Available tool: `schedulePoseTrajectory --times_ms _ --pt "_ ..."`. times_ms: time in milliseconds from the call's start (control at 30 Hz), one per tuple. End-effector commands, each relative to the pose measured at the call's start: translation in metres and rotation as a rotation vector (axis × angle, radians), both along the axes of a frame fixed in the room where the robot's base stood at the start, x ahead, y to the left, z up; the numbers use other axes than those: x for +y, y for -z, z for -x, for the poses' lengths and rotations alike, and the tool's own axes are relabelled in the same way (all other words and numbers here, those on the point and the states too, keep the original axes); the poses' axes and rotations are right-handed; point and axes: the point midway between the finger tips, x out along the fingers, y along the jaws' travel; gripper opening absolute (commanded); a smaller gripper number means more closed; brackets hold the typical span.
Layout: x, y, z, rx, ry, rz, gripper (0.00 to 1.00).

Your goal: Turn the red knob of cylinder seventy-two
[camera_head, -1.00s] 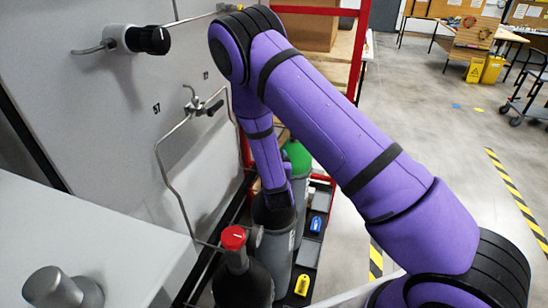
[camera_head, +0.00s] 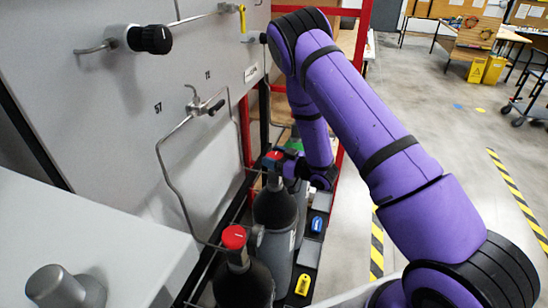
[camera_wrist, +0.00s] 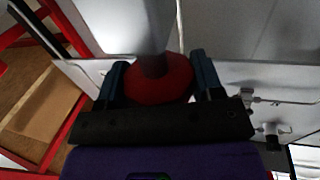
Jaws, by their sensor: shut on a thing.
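The second cylinder (camera_head: 275,207), dark and upright, has a red knob (camera_head: 274,155) on top. A panel label (camera_head: 208,75) above and left of it is too small to read surely. My gripper (camera_head: 283,160) reaches this knob from the right side; its fingers are partly hidden in the head view. In the wrist view, the red knob (camera_wrist: 160,84) sits between the two blue-dark fingers of my gripper (camera_wrist: 158,75), which is shut on it. A nearer dark cylinder (camera_head: 242,285) has its own red knob (camera_head: 233,237), apart from my gripper.
A grey panel with pipes and a black regulator knob (camera_head: 148,39) stands on the left, marked 57 (camera_head: 157,108). A red rack frame (camera_head: 355,80) is behind my arm. Yellow (camera_head: 302,285) and blue (camera_head: 316,224) items lie right of the cylinders.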

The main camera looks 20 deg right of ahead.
Motion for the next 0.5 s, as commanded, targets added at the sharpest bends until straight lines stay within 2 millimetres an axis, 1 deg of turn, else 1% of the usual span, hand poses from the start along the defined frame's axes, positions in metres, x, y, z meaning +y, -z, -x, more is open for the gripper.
schedulePoseTrajectory --times_ms 67,500 --pt "-0.0024 -0.0006 -0.0012 -0.003 -0.069 0.000 0.37" --pt "-0.0007 -0.0010 -0.0005 -0.006 -0.490 0.001 0.37"
